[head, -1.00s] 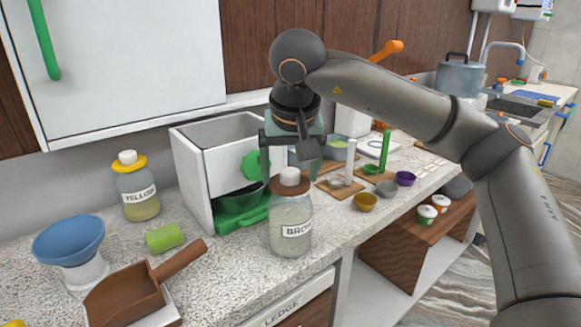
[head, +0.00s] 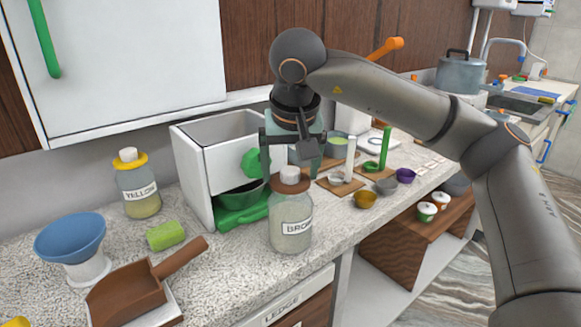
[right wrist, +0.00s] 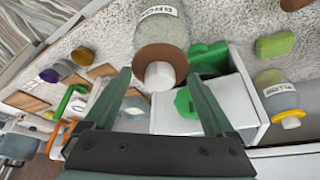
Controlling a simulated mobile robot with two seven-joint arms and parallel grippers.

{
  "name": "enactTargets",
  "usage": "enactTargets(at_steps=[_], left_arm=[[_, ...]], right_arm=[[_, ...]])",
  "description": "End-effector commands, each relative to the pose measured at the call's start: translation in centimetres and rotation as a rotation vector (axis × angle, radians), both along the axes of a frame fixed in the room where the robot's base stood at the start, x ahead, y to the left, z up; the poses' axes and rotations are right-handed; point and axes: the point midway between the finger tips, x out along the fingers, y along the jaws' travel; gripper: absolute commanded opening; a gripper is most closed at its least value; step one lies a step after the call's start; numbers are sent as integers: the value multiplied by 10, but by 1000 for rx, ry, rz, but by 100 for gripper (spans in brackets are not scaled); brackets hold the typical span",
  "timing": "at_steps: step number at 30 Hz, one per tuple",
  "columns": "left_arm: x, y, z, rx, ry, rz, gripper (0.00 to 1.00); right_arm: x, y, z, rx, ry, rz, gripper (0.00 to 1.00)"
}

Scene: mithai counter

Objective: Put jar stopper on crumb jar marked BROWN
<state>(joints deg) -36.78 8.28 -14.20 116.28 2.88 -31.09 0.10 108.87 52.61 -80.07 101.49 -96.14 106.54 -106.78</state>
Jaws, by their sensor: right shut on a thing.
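The crumb jar marked BROWN (head: 290,238) stands upright on the speckled counter, a clear jar with pale contents and a brown collar. It also shows in the right wrist view (right wrist: 178,28). The white jar stopper (head: 290,174) is at the jar's mouth, over the collar; in the right wrist view the stopper (right wrist: 160,76) lies between the finger ends. Whether it is fully seated cannot be told. My right gripper (head: 293,157) is above the jar, pointing down, shut on the stopper. My left gripper is out of view.
A jar marked YELLOW (head: 140,192) with its own white stopper stands at the left. A white box with a green tray (head: 240,215) is close behind the BROWN jar. The counter's front edge is near.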

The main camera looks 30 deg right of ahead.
Motion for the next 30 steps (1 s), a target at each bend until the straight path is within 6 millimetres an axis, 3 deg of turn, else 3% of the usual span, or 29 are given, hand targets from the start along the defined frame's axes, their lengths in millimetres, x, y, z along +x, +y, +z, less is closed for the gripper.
enactTargets(at_steps=[14, 15, 17, 25, 30], left_arm=[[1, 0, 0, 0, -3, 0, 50], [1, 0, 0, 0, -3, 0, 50], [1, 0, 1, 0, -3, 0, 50], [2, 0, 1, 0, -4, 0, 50], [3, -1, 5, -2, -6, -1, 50]], right_arm=[[0, 0, -4, 0, -1, 0, 38], [0, 0, -4, 0, -1, -1, 94], [0, 0, -4, 0, -1, -1, 100], [0, 0, -4, 0, 0, -1, 100], [-6, 4, 15, 1, -4, 0, 100]])
